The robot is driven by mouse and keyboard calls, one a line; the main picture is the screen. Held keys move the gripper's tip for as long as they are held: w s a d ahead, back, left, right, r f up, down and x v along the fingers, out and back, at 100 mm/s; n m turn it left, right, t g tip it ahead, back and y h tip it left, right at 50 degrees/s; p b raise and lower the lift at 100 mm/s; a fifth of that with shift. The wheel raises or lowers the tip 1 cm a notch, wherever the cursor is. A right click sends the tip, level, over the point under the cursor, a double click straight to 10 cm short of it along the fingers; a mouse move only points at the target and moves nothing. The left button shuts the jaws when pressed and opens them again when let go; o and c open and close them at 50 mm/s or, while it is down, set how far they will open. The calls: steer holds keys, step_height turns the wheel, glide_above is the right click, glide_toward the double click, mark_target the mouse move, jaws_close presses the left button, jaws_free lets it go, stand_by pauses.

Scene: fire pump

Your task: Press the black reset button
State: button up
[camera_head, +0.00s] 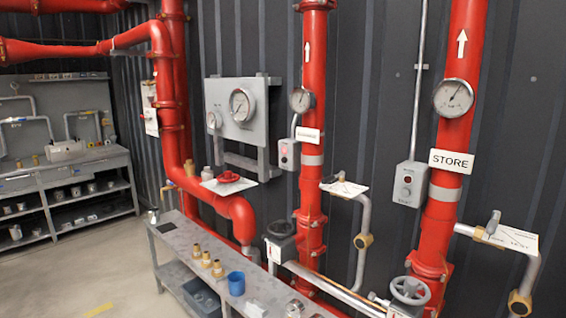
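Two grey control boxes show in the head view. The nearer box (409,184) is on the wall between the two right-hand red pipes, with a small round dark button (406,192) on its front and a small pale round part above it. The smaller box (287,154) is beside the middle red pipe and has a lit red lamp (285,150); a small dark spot shows below the lamp. The lettering on both boxes is too small to read, so I cannot tell which button is the reset button. My gripper is not in view.
Thick red pipes with gauges (454,98) stand along the dark wall. A handwheel (410,290) and grey side pipes (363,228) stick out below the boxes. A low grey bench (178,240) carries brass fittings and a blue cup (236,283).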

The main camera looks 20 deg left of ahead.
jaws_close()
stand_by(1.2)
